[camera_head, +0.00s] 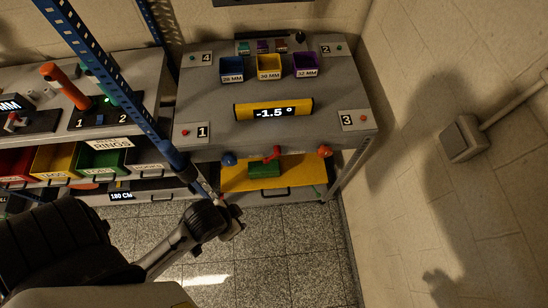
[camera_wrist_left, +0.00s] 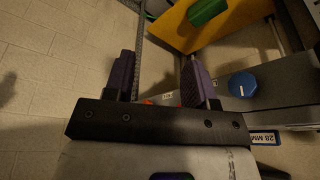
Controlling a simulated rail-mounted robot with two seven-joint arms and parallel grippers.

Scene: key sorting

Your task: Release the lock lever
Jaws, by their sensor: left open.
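A red lever (camera_head: 272,154) sits at the middle of the table's front, just above a green block (camera_head: 264,170) on a yellow panel. I take it to be the lock lever, though no label shows on it. The green block also shows at the top of the left wrist view (camera_wrist_left: 205,10). My left gripper (camera_head: 232,224) is below and to the left of the lever in the head view, apart from it. Its two purple fingers (camera_wrist_left: 162,72) are spread wide with nothing held. A small red-orange patch (camera_wrist_left: 160,99) shows between the fingers, too cut off to identify. My right gripper is not in view.
A blue knob (camera_head: 228,158) and an orange knob (camera_head: 324,151) flank the lever. The table (camera_head: 215,120) carries a display reading -1.5° and coloured bins. A blue perforated post (camera_head: 110,85) stands left. The tiled floor (camera_head: 290,250) in front is clear.

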